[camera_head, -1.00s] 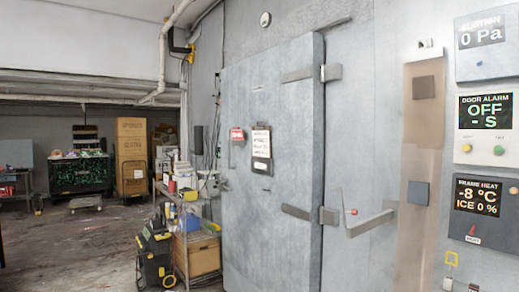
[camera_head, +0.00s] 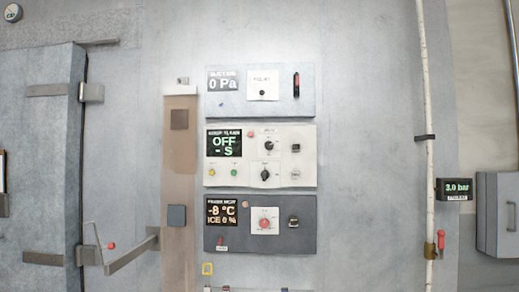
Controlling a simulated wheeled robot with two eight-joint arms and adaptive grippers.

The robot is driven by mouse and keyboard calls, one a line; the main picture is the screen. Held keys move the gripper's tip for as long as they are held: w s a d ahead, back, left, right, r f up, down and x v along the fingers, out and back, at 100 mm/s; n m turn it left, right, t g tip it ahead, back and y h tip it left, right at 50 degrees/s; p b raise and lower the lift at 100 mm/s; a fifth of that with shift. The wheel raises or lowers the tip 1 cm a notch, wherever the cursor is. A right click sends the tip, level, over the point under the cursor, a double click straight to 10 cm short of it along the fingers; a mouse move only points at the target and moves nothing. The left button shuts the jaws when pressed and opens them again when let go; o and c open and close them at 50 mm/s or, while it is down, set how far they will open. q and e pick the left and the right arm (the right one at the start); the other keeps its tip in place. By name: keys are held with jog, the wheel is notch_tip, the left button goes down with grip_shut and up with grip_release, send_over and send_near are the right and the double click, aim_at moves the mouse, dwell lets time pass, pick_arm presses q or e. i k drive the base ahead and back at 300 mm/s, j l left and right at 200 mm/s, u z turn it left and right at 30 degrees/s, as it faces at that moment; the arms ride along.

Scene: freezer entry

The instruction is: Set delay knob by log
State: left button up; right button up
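The door alarm panel (camera_head: 306,155) is a white box on the wall, in the middle of the head view. Its display (camera_head: 223,143) reads OFF and "- S". It carries two black knobs, an upper knob (camera_head: 269,146) and a lower knob (camera_head: 265,174), with labels too small to read. A yellow button (camera_head: 212,173) and a green button (camera_head: 234,172) sit below the display. A clipboard edge (camera_head: 3,184) shows at the far left; its text is not visible. Neither of my grippers is in view.
Above is a grey panel (camera_head: 306,92) reading 0 Pa with a red-black switch. Below is a dark frame heat panel (camera_head: 309,236) reading -8 °C, ICE 0 %. The freezer door (camera_head: 45,150) stands left, with a lever handle (camera_head: 130,250). A pipe with a 3.0 bar display (camera_head: 455,189) runs right.

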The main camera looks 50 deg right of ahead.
aim_at(268, 145)
jog(key=l+z, duration=0.1)
jog(key=z, duration=0.3)
jog(key=i+l+z, duration=0.1)
jog(key=z, duration=0.25)
jog(key=i+z, duration=0.15)
jog(key=z, duration=0.25)
